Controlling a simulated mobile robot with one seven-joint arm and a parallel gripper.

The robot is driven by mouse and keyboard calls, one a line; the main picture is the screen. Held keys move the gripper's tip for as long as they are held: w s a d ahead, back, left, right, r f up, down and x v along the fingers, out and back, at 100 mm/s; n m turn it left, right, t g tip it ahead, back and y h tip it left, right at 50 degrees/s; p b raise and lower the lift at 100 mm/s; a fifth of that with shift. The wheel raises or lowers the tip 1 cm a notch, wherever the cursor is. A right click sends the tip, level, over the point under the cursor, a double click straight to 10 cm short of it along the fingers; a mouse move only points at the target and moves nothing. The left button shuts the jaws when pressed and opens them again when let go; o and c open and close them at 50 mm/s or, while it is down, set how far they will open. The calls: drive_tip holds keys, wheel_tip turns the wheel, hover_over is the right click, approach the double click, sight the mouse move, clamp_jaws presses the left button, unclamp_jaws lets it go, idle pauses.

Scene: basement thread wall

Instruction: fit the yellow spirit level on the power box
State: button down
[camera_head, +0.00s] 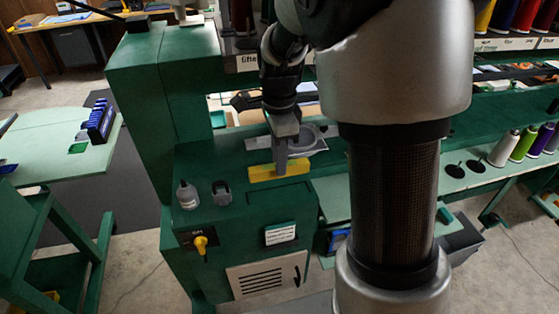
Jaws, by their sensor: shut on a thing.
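The yellow spirit level (264,173) is a short yellow bar at the top of the green power box (225,215), near its front edge. My gripper (281,167) points down and is shut on the level. Its fingers cover part of the bar's middle and right. The level lies roughly along the box's front edge. I cannot tell whether its underside touches the box top or hangs just above it. The power box has a yellow switch, a white label and a vented white panel on its front.
A clear bottle (187,195) and a small dark item (221,193) stand left of the level on the box top. A tall green cabinet (150,90) rises at the left.

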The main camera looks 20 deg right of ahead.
drive_tip(key=shift+a, duration=0.15)
drive_tip(key=shift+f+b, duration=2.35)
drive_tip(key=shift+f, duration=0.6)
drive_tip(key=shift+f, duration=0.15)
drive_tip(key=shift+f, duration=0.25)
drive_tip(key=c, duration=1.5)
unclamp_jaws()
drive_tip(key=shift+r, duration=0.1)
wheel_tip(320, 180, up, 17)
drive_tip(key=s+n+t, duration=0.2)
drive_tip(key=s+n, duration=0.4)
drive_tip(key=s+n+t+p, duration=0.1)
drive_tip(key=s+n, duration=0.5)
drive_tip(key=s+n+t, duration=0.2)
drive_tip(key=s+n, duration=0.4)
drive_tip(key=shift+s+t, duration=0.15)
drive_tip(key=shift+t, duration=0.15)
